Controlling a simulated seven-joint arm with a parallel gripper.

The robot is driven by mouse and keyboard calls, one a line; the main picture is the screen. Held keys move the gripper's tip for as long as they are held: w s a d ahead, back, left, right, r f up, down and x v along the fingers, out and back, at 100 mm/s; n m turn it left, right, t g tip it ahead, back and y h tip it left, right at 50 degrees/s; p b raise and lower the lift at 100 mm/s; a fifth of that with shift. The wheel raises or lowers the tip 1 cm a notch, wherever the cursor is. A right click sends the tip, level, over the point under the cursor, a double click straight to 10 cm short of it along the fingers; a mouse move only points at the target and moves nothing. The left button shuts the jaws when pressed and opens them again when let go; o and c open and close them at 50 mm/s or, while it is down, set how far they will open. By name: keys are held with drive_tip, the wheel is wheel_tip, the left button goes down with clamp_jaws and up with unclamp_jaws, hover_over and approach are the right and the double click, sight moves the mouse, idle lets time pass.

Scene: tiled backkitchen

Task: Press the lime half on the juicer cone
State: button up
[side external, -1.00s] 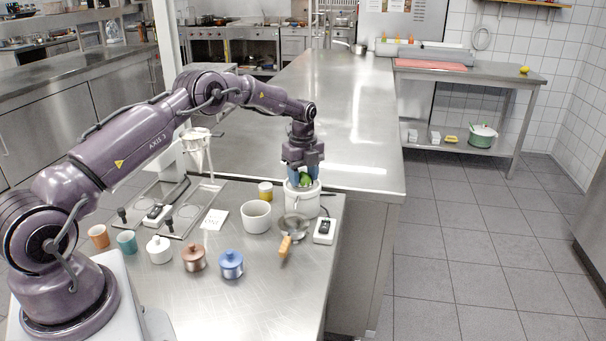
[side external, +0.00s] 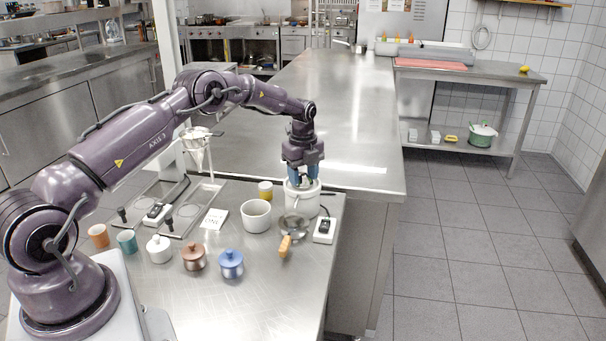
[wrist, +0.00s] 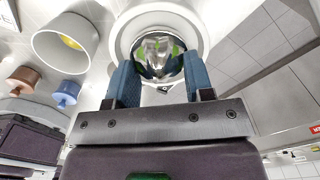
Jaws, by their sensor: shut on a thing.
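The white juicer (side external: 301,202) stands near the far right corner of the steel table; its round bowl rim also shows in the wrist view (wrist: 118,30). My gripper (side external: 302,181) points straight down into the top of the juicer. In the wrist view its two blue fingers (wrist: 158,72) reach into the bowl, one on each side of a shiny metal part. Green patches of the lime half (wrist: 141,53) show between the fingertips. My gripper is shut on the lime half, low in the bowl. The cone under it is mostly hidden, so I cannot see the contact.
A strainer with a wooden handle (side external: 286,245) lies in front. A switch box (side external: 325,230) sits at the right edge. Lidded pots (side external: 194,257) stand front left.

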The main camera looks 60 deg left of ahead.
drive_tip(key=shift+r, duration=3.05)
